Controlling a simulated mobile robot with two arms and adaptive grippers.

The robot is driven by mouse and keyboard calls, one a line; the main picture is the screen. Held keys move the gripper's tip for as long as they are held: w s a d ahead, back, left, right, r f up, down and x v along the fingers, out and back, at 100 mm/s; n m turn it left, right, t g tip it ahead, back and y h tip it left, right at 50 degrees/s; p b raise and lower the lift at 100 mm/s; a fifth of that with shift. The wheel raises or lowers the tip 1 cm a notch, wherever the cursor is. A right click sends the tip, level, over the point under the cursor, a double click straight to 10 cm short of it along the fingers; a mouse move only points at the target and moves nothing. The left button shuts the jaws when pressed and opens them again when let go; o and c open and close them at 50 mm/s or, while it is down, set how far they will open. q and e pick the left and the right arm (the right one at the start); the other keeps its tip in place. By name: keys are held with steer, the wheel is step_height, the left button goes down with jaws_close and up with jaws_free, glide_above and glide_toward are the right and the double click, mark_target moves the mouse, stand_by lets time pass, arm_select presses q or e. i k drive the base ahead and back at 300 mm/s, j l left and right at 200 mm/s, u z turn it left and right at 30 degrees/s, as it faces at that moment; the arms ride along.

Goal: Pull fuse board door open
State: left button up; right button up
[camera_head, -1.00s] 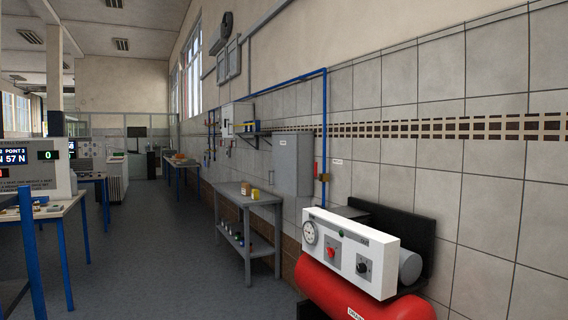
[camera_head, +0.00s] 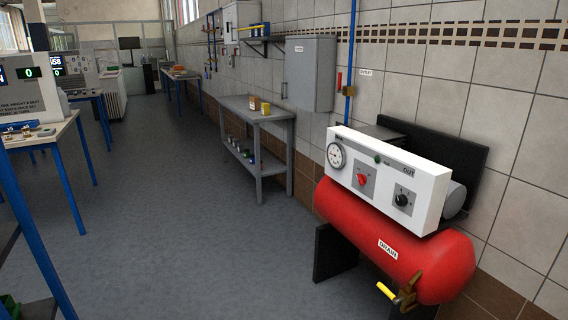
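A grey wall cabinet (camera_head: 310,74) with a small white label near its top hangs on the tiled wall, right of centre and above the grey bench. It looks like the fuse board, but its label is too small to read. Its door appears shut. A white box (camera_head: 241,22) is also fixed to the wall farther back, beside a small shelf. Neither of my grippers shows in the head view.
A red tank (camera_head: 385,232) with a white control panel (camera_head: 387,173) stands against the wall at right. A grey bench (camera_head: 257,117) holds small items. Blue-legged tables (camera_head: 50,138) stand at left. The grey floor (camera_head: 190,220) between is clear.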

mark_target(301, 54)
steer(key=i+j+u, duration=0.35)
steer(key=i+u, duration=0.15)
steer(key=i, duration=0.65)
steer(key=i+l+u, duration=0.1)
steer(key=i+u, duration=0.35)
steer(key=i, duration=0.75)
steer(key=i+l+z, duration=0.15)
steer(key=i+z, duration=0.2)
steer(key=i, duration=0.15)
steer(key=i+z, duration=0.35)
steer(key=i, duration=0.15)
steer(key=i+j+z, duration=0.15)
steer(key=i+z, duration=0.2)
steer(key=i, duration=0.15)
steer(key=i+j+z, duration=0.35)
steer(key=i, duration=0.15)
